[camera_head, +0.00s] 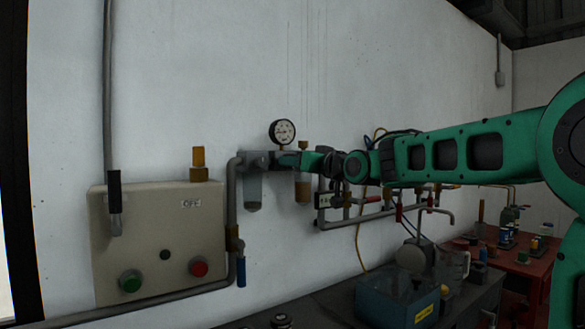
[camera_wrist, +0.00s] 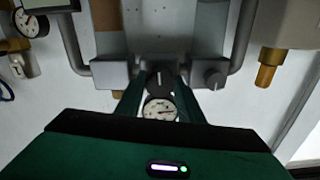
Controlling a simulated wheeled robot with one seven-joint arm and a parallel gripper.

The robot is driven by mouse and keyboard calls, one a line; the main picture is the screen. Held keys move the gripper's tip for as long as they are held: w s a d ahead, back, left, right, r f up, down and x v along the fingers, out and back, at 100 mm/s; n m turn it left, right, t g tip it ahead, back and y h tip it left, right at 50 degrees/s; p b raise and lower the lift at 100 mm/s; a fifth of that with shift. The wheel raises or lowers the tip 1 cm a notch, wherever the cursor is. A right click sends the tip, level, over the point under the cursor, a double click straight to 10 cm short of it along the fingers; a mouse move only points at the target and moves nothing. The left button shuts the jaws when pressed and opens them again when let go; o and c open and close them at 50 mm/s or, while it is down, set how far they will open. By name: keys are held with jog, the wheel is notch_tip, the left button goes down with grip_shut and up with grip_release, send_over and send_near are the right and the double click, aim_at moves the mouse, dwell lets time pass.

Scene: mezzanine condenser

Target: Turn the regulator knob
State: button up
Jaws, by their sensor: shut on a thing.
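The regulator knob (camera_wrist: 160,82) is dark and round with a pale index line, in the upper middle of the wrist view. My gripper (camera_wrist: 159,88) has its green fingers on both sides of this knob and is shut on it. A round white pressure gauge (camera_wrist: 160,109) shows between the fingers, just below the knob in the picture. In the head view the gauge (camera_head: 283,132) sits above the pipe assembly, and my gripper (camera_head: 284,159) reaches it from the right. The knob is hidden there by the gripper.
A smaller grey knob (camera_wrist: 214,79) is close to the right finger. Filter bowls (camera_head: 254,190) hang below the pipe. A beige control box (camera_head: 150,235) with green and red buttons is at left. A workbench (camera_head: 320,303) with a blue container (camera_head: 398,295) stands below.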

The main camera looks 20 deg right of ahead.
jog(key=shift+d+m, duration=0.1)
jog(key=shift+m, duration=0.2)
jog(key=m, duration=1.9)
jog(key=shift+d+f+m, duration=0.1)
jog(key=shift+f+m, duration=0.1)
jog(key=shift+m, duration=0.1)
dwell(0.3)
jog(key=o, duration=1)
jog(key=shift+o, duration=0.2)
jog(key=shift+r, duration=0.15)
jog(key=v, duration=1)
jog(key=shift+s, duration=0.35)
